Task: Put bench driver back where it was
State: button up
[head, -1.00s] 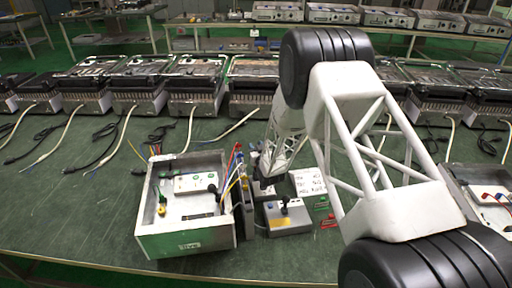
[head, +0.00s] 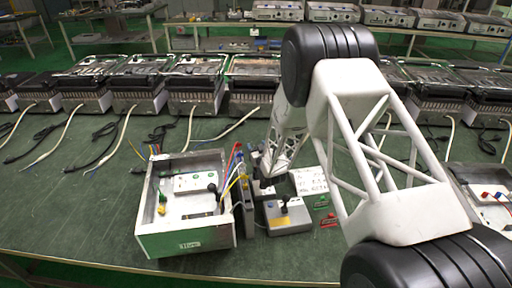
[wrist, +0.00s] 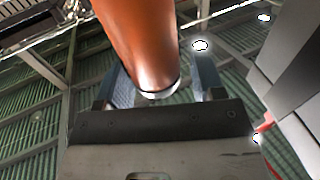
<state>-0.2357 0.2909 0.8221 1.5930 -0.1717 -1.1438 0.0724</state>
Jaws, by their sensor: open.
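An orange, rounded cylinder (wrist: 140,45), which looks like the bench driver's handle, hangs into the wrist view from the top. Its end lies in the picture between the two blue-grey fingers of my gripper (wrist: 164,72). The fingers are apart, with a visible gap on the right of the handle; I cannot tell whether it touches the left finger. The driver's shaft and tip are out of view. In the head view my gripper is small and dark at the end of my white arm, by the narrow grey holder (head: 245,212), and its fingers cannot be made out.
An open metal box (head: 186,243) with wires stands left of the holder. Several heater units (head: 195,92) line the back of the green bench (head: 90,215). The front left bench is clear.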

jog(key=shift+v, duration=2.2)
jog(key=shift+r, duration=0.1)
jog(key=s+d+r+m+g+h, duration=0.1)
jog(key=s+d+r+h, duration=0.1)
jog(key=d+r, duration=0.35)
jog(key=s+d+r+g+h, duration=0.1)
jog(key=s+d+r+g, duration=0.1)
jog(key=r, duration=0.7)
jog(key=s+d+r+m+g+h, duration=0.25)
jog(key=s+d+r, duration=0.45)
jog(key=s+r, duration=0.4)
jog(key=s+d+r+g, duration=0.2)
jog(key=s, duration=1.1)
jog(key=s+d+r+m+g+h, duration=0.1)
jog(key=s+d+r+g, duration=0.2)
jog(key=s, duration=0.9)
jog(key=s+d+r+g, duration=0.2)
jog(key=s+d+g, duration=0.1)
jog(key=s, duration=1)
jog(key=shift+s+r, duration=0.2)
jog(key=shift+s, duration=0.15)
